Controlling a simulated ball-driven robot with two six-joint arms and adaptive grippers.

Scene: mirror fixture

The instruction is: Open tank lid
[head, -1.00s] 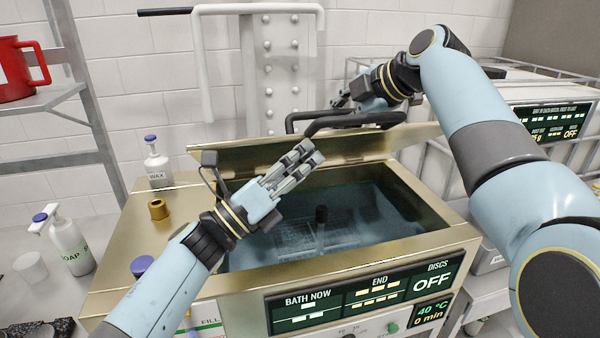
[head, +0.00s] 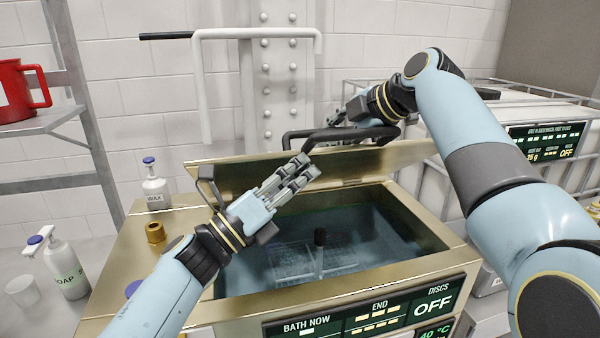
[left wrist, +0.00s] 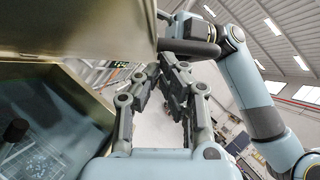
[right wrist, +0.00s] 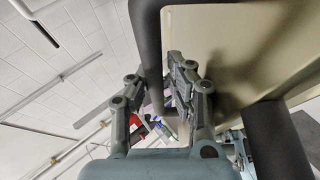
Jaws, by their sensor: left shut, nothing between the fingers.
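The tank (head: 420,262) is a brass-coloured box with dark liquid inside. Its lid (head: 230,177) stands tilted up at the back, with a dark bar handle (head: 300,134) on it; the handle also shows in the right wrist view (right wrist: 147,40). My left gripper (head: 308,168) is shut and empty, in front of the lid's underside above the bath. In the left wrist view the lid (left wrist: 90,25) is beside its fingers. My right gripper (head: 342,115) is behind the lid, by the handle. In the right wrist view the handle runs at its fingers (right wrist: 160,75); whether they clamp it is unclear.
A wax bottle (head: 155,184) and a brass knob (head: 155,232) stand at the tank's left. A soap bottle (head: 66,268) is farther left. A red mug (head: 20,90) sits on a shelf. A caged container (head: 520,110) stands behind my right arm.

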